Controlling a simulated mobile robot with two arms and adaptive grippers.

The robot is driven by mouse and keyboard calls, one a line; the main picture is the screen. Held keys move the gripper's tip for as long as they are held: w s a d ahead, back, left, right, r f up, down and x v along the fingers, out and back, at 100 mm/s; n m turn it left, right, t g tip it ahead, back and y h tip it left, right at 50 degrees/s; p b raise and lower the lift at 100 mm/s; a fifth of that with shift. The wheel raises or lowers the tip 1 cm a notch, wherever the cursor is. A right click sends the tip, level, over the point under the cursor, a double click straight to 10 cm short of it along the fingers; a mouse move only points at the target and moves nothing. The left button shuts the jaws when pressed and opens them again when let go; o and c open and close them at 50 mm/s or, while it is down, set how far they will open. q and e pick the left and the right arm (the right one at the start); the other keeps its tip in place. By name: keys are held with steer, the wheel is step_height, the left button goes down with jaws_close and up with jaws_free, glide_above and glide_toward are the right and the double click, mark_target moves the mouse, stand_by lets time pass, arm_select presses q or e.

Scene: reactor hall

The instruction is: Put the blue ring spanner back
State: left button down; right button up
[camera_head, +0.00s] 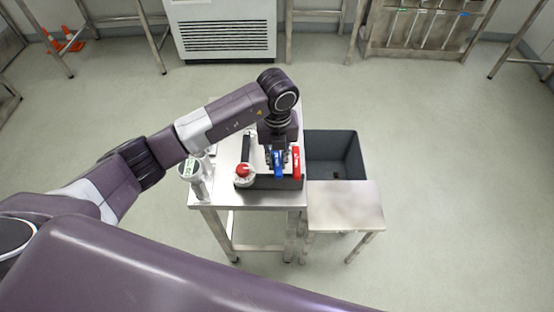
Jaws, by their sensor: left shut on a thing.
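My left arm comes in from the left and bends down over the small metal table. My left gripper (278,152) points down at the dark toolbox or holder on the table and is shut on the blue ring spanner (278,168). Only part of the spanner shows, just below the fingers. I cannot tell whether it touches the dark holder (270,184) under it. A red-handled tool (297,163) stands right beside it on the right. My right gripper is not in view.
A red knob on a white round part (243,172) sits at the holder's left. A white cylinder (195,176) stands at the table's left edge. A dark open bin (335,153) and a low metal stool (345,205) adjoin the table's right. A tool rack (420,28) stands far back.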

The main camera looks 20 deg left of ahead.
arm_select(q)
steer(key=shift+f, duration=0.1)
stand_by(0.3)
steer(key=c, duration=1.8)
jaws_free()
step_height(320, 180, up, 6)
steer(key=p, duration=0.4)
